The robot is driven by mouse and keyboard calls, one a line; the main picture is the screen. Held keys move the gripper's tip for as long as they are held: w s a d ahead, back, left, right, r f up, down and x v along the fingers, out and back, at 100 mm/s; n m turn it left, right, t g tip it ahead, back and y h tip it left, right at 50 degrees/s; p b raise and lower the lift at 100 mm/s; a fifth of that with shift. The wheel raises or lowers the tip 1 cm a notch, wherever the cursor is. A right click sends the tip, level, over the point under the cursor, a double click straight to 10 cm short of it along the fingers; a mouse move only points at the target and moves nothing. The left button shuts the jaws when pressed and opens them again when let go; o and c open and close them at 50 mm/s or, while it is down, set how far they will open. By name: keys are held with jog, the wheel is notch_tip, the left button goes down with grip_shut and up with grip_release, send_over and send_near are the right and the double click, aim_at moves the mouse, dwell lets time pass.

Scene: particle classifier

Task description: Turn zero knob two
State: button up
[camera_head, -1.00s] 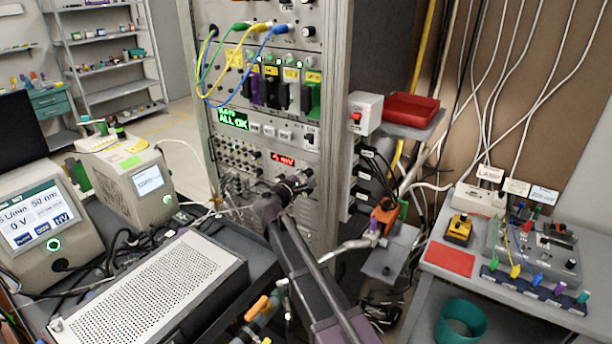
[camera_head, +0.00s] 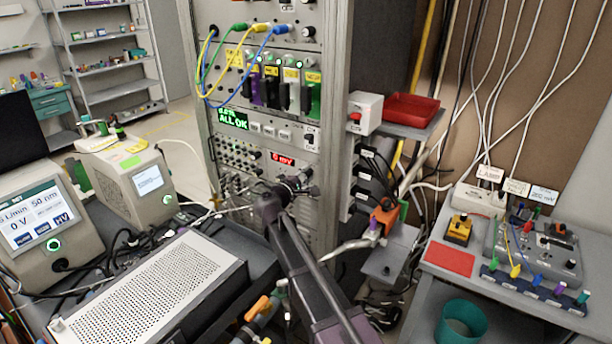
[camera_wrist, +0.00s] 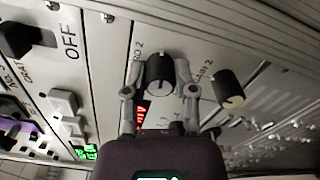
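Zero knob two, a black knob with a pale face (camera_wrist: 160,72), is on the grey rack panel in the wrist view, with a partly covered label ending in "RO 2". My gripper (camera_wrist: 161,68) has one finger on each side of it, and they appear closed against its sides. In the head view my gripper (camera_head: 294,187) is at the rack front, hiding the knob. A red mV display (camera_head: 282,159) just above reads about 6 mV; it is mostly covered in the wrist view (camera_wrist: 142,112).
A second black knob (camera_wrist: 228,88) sits close to the right finger. A rocker switch (camera_wrist: 27,40) marked OFF and a pale button (camera_wrist: 62,102) are at the left. In the head view, yellow, green and blue cables (camera_head: 240,60) loop higher up the rack (camera_head: 340,120).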

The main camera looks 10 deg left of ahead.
jog(key=shift+o, duration=0.4)
jog(key=shift+s, duration=0.1)
jog(key=v, duration=1.1)
jog(key=shift+s+a, duration=0.15)
jog(key=shift+s, duration=0.25)
